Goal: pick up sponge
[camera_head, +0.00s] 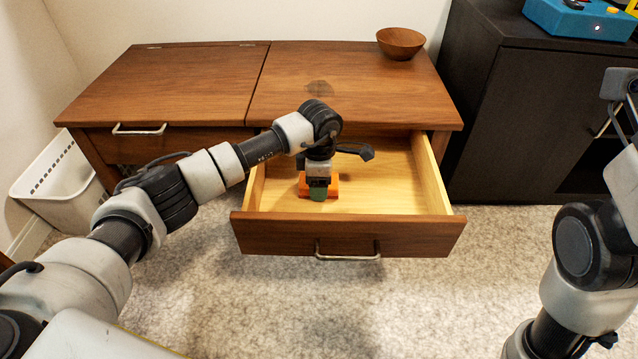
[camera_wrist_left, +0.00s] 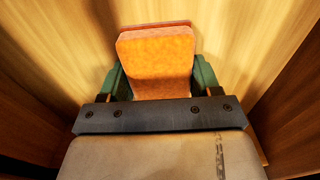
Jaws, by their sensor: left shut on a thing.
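The orange sponge (camera_wrist_left: 156,58) is inside the open drawer (camera_head: 400,190), close to the drawer's wooden floor. My left gripper (camera_head: 319,190) reaches down into the drawer. In the left wrist view the green fingers of my left gripper (camera_wrist_left: 160,82) are on both sides of the sponge, shut on it. In the head view only orange edges of the sponge (camera_head: 303,184) show, as the gripper covers most of it. I cannot tell whether the sponge touches the drawer floor. My right gripper is not in view; only part of the right arm shows.
The drawer is pulled out of a wooden desk (camera_head: 200,85), with its front panel (camera_head: 350,237) and side walls around the gripper. A wooden bowl (camera_head: 401,43) stands on the desk. A dark cabinet (camera_head: 520,120) is at the right and a white basket (camera_head: 62,185) at the left.

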